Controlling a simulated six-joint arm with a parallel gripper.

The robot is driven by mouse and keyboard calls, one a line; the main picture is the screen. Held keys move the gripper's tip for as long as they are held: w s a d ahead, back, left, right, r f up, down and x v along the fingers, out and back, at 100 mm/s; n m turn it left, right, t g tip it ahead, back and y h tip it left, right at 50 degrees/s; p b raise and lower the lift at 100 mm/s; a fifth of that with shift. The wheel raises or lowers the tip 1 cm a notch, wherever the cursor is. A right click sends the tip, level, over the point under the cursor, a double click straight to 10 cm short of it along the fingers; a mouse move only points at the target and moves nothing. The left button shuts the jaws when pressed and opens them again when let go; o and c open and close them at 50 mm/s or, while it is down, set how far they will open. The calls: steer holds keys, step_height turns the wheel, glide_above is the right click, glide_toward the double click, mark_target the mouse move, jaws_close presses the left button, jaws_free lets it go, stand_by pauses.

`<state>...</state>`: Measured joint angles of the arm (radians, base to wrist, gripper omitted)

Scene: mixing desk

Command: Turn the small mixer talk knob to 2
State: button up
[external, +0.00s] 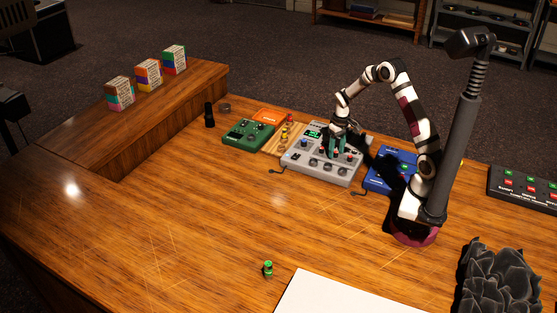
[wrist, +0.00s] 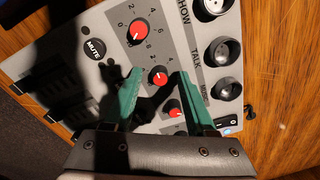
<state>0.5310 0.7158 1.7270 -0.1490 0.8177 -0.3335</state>
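The small grey mixer (external: 301,168) lies on the desk under my gripper (external: 337,147). In the wrist view, its panel (wrist: 186,35) shows a column of red knobs with number scales and a column of black knobs labelled SHOW, TALK and MUSIC. The middle red knob (wrist: 158,76) lies roughly level with the TALK label, beside a black knob (wrist: 222,51). My gripper (wrist: 159,76) has its two green fingers apart, one on each side of the middle red knob, with visible gaps. I cannot tell the finger height above the panel or read the knob's exact setting.
A green box (external: 248,133) and a wooden board stand left of the mixer; a blue box (external: 391,165) stands right. In the wrist view, a MUTE button (wrist: 95,48) and another red knob (wrist: 173,112) are near the fingers. The desk in front is mostly clear.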

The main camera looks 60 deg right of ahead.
mark_target(337, 152)
step_height(337, 152, up, 16)
steer(key=shift+s+d, duration=0.2)
steer(key=shift+d, duration=0.05)
steer(key=shift+f, duration=0.15)
